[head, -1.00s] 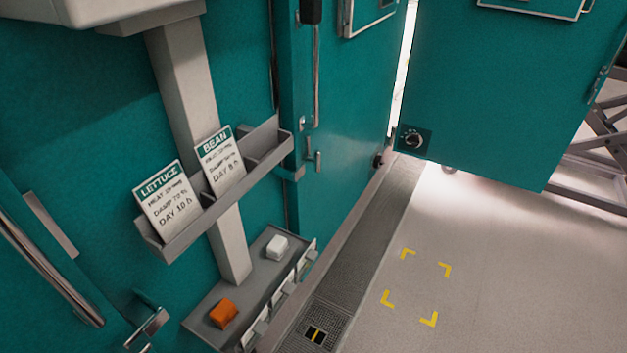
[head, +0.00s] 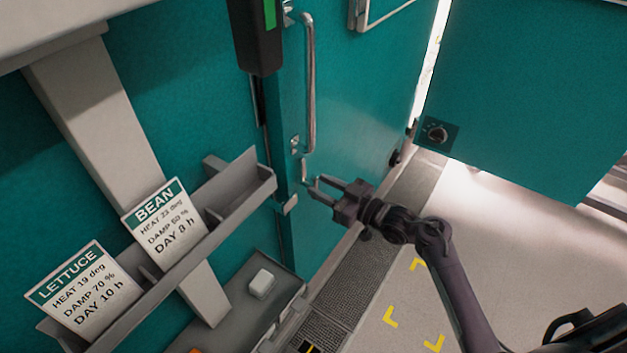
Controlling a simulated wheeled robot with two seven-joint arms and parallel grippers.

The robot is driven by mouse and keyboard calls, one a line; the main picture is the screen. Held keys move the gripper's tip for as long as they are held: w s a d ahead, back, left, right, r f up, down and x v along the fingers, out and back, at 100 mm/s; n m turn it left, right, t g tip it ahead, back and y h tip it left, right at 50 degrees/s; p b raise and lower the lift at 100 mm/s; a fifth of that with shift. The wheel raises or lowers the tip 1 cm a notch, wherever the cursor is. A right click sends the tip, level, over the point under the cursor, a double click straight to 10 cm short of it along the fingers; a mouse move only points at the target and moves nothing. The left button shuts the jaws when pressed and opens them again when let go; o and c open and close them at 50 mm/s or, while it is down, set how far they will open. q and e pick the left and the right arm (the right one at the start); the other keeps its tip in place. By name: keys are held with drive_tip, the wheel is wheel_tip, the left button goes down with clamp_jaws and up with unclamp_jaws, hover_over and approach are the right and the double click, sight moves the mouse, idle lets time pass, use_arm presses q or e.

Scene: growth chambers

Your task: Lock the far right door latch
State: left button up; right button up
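The latch (head: 304,170) is a small metal lever at the edge of the teal chamber door (head: 350,100), below its long vertical handle (head: 310,90). My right gripper (head: 315,187) reaches in from the lower right, its two dark fingers spread apart and pointing left at the latch. The fingertips are right beside the latch's lower end; I cannot tell whether they touch it. Nothing shows held between them. My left gripper is not in view.
A grey card rack (head: 240,195) with LETTUCE and BEAN cards stands left of the latch. Below it, a grey shelf (head: 225,325) holds a white block (head: 262,284). Another teal door (head: 530,100) stands open at right. The floor (head: 490,240) is clear.

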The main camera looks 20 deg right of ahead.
sight(318, 184)
drive_tip(key=shift+x, duration=1.6)
drive_tip(key=shift+d+f, duration=0.1)
drive_tip(key=shift+c, duration=0.5)
clamp_jaws()
